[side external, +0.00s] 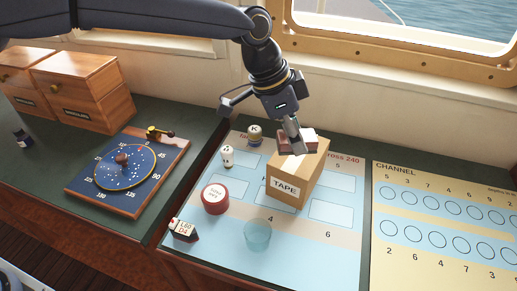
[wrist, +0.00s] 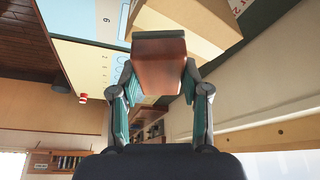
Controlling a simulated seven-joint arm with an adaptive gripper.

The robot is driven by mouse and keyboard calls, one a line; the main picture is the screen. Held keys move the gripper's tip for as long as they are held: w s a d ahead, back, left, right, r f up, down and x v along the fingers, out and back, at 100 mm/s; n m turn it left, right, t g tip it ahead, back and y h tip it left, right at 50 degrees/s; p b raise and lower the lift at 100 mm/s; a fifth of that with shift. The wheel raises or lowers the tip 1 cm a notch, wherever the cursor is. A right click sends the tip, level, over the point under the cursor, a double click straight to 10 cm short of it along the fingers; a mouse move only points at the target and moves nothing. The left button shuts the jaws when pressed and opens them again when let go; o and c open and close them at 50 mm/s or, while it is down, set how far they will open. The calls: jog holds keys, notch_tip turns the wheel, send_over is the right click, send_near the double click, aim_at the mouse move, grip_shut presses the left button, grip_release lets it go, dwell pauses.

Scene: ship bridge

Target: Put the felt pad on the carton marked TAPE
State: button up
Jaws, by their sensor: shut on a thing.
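The carton marked TAPE (side external: 285,188) is a tan box standing upright on the light blue chart in the side external view. Its side also shows in the wrist view (wrist: 190,22). My gripper (wrist: 160,78) is shut on a brown block with a dark green layer along one edge, which I take as the felt pad (wrist: 160,60). In the side external view my gripper (side external: 295,146) holds the pad (side external: 309,138) at the carton's top, toward its far side. I cannot tell whether the pad touches the carton. The fingers partly hide the pad there.
A red round tin (side external: 215,199), a translucent teal cup (side external: 257,235), a small white cylinder (side external: 228,156), a K-marked piece (side external: 255,135) and a lettered block (side external: 184,230) stand left of the carton. A dial board (side external: 158,190) lies further left. The yellow CHANNEL chart (side external: 440,205) is clear.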

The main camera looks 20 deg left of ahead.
aim_at(296, 161)
jog(key=shift+w+d+f, duration=0.25)
jog(key=shift+w+f, duration=0.15)
jog(key=shift+f, duration=0.1)
jog(key=shift+w+d+f, duration=0.1)
jog(key=shift+f, duration=1.55)
jog(key=shift+f, duration=0.15)
jog(key=o, duration=1.1)
jog(key=shift+o, duration=0.2)
